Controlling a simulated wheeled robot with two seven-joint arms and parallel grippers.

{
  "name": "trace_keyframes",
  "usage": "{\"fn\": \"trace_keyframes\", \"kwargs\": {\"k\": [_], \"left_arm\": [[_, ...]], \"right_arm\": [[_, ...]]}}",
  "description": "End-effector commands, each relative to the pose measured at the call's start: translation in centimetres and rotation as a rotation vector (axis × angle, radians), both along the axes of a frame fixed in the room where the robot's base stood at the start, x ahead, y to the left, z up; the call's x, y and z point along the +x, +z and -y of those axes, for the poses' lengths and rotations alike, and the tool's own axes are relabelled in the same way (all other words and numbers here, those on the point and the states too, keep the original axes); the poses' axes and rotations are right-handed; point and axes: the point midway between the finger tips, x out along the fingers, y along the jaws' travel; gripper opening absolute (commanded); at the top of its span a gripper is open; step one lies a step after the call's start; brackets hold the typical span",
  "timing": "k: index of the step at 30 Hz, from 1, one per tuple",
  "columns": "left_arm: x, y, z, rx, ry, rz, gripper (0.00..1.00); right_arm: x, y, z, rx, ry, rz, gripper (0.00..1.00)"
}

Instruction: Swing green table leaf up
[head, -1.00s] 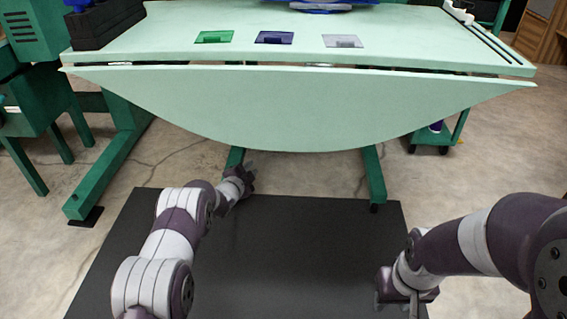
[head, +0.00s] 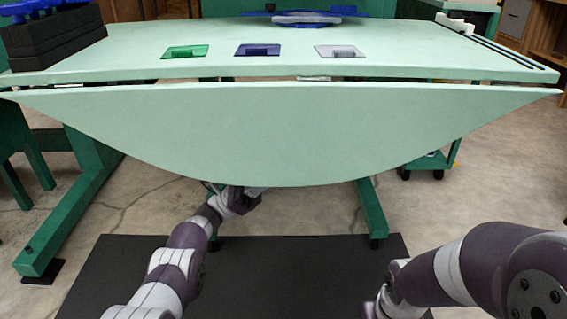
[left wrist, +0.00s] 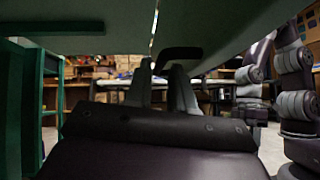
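The pale green table leaf (head: 290,130) hangs sloping down from the front edge of the green table (head: 400,62), its curved edge lowest at the middle. My left gripper (head: 248,192) is at the leaf's lower edge, left of the middle, partly hidden behind it. In the left wrist view the two fingers (left wrist: 162,78) stand apart with a gap, below the leaf's underside (left wrist: 235,35). A dark bar-like handle (left wrist: 181,53) shows under the leaf at the fingertips; I cannot tell whether they touch it. My right gripper is outside the head view.
Green, blue and grey plates (head: 258,50) lie on the tabletop. A black block rack (head: 55,45) stands at its left. Green table legs (head: 370,212) stand under the leaf. A black mat (head: 290,270) covers the floor in front.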

Motion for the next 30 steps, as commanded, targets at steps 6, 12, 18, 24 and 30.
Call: {"fn": "trace_keyframes", "kwargs": {"k": [6, 12, 18, 24, 30], "left_arm": [[-0.5, 2.3, 2.4, 0.000, -0.002, -0.001, 0.23], [-0.7, 3.6, 3.8, 0.000, 0.000, -0.001, 0.23], [-0.7, 4.0, 4.1, 0.000, 0.000, -0.001, 0.23], [-0.7, 4.0, 4.0, 0.000, 0.000, -0.001, 0.04], [-0.7, 4.0, 4.0, 0.000, 0.000, -0.003, 0.00]], "right_arm": [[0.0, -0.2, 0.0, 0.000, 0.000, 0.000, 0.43], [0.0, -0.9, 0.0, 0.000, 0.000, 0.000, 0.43], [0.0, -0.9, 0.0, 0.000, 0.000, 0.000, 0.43], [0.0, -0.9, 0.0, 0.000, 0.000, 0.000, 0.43], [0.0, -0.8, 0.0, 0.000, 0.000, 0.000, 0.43]]}}
